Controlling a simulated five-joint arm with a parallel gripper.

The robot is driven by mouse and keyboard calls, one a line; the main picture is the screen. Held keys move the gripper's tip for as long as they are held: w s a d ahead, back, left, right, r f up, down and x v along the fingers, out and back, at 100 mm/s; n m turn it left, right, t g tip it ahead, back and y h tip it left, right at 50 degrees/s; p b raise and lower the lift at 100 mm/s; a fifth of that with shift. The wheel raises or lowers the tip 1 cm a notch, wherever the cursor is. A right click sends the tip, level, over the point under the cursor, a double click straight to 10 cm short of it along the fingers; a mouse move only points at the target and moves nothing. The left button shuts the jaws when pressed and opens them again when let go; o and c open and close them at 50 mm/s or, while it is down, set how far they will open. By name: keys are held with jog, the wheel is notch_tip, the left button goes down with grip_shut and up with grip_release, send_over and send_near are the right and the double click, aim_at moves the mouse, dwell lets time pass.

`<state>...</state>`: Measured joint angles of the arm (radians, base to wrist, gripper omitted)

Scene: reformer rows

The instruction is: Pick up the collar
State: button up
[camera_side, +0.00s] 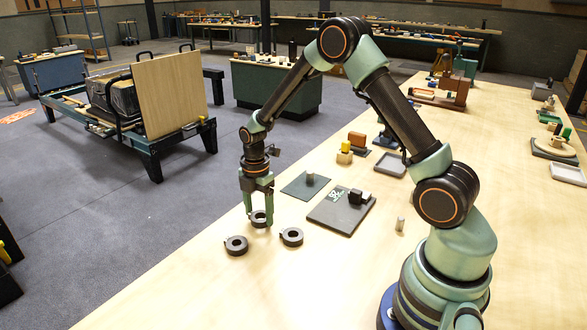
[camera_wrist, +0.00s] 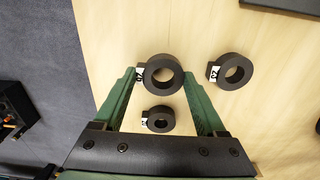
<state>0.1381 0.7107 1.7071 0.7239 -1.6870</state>
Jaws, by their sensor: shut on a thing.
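Three dark ring-shaped collars are near the table's front left edge, each with a small white label in the wrist view. My gripper (camera_side: 258,218) points straight down, with its green fingers on either side of one collar (camera_side: 259,225). In the wrist view that collar (camera_wrist: 163,91) sits between the fingertips (camera_wrist: 162,77), and my gripper is shut on it. I cannot tell whether it is clear of the table. A second collar (camera_side: 230,250) lies to the left, nearer the edge. A third collar (camera_side: 291,243) lies to the right. Both also show in the wrist view (camera_wrist: 159,129) (camera_wrist: 232,86).
A dark plate (camera_side: 330,217) with black blocks lies right of the collars, and a thinner dark mat (camera_side: 296,188) with a grey peg lies behind. A small metal cylinder (camera_side: 400,224) stands near my base. A grey tray (camera_side: 390,164) lies farther back. The front tabletop is clear.

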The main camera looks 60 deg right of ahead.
aim_at(262, 211)
notch_tip(262, 211, up, 19)
jog(key=shift+f, duration=0.2)
dwell(0.6)
jog(key=d+f+n, duration=0.4)
jog(key=d+n, duration=0.5)
jog(key=d, duration=0.3)
jog(key=d+f+n, duration=0.4)
jog(key=d+n, duration=0.5)
jog(key=d, duration=0.3)
jog(key=shift+d+f, duration=0.3)
jog(key=shift+f, duration=0.1)
